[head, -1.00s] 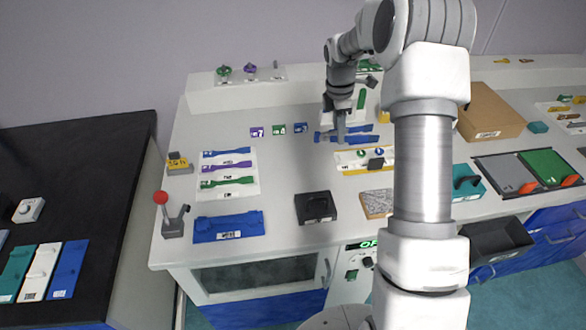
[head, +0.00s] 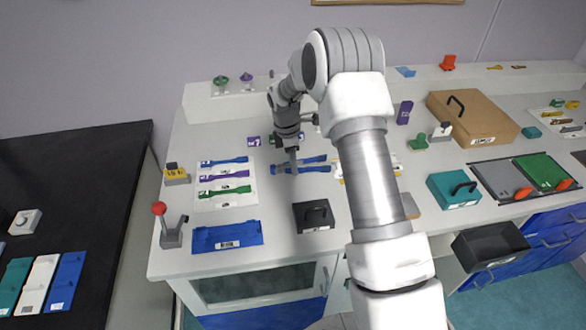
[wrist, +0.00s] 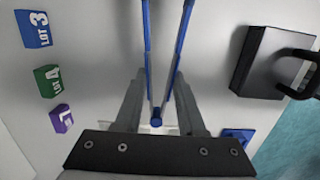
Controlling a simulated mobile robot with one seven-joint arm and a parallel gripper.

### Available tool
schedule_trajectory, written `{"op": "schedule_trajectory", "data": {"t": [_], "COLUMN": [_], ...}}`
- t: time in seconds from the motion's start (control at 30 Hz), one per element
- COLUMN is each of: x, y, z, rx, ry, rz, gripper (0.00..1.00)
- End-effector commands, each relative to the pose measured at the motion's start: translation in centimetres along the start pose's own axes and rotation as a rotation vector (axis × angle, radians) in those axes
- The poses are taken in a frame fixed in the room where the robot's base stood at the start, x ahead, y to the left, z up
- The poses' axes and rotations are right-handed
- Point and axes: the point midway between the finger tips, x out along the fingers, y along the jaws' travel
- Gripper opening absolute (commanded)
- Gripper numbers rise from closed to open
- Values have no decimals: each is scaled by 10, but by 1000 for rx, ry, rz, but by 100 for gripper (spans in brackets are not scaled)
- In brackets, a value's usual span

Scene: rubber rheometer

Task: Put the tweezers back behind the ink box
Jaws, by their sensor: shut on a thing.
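The blue tweezers (head: 314,168) are in my gripper (head: 290,165), over the counter's middle. In the wrist view the two blue tweezer arms (wrist: 147,45) spread away from my gripper (wrist: 157,118), with their joined end between its fingers. My gripper is shut on that end. Whether the tweezers touch the counter is unclear. A black box with a handle (head: 313,216) stands just in front of them; it also shows at the right of the wrist view (wrist: 270,60). Its label is too small to read, so I cannot tell whether it is the ink box.
Lot blocks (wrist: 47,81) lie behind the tweezers. A white mat with coloured strips (head: 205,204) and a blue tray (head: 226,237) lie to the left. A teal box (head: 450,192) and a cardboard box (head: 478,120) stand to the right. My arm hides part of the counter.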

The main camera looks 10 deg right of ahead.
Motion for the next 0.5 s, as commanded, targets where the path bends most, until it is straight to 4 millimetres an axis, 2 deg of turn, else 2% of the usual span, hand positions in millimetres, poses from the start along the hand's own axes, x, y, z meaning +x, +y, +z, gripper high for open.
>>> {"op": "schedule_trajectory", "data": {"t": [0.1, 0.17, 0.5], "x": [19, 25, 29], "y": [-1, 0, 0], "z": [-2, -2, -3], "rx": [-1, 0, 0], "ry": [0, 0, 0], "rz": [-3, -2, 0], "gripper": [34, 34, 34]}}
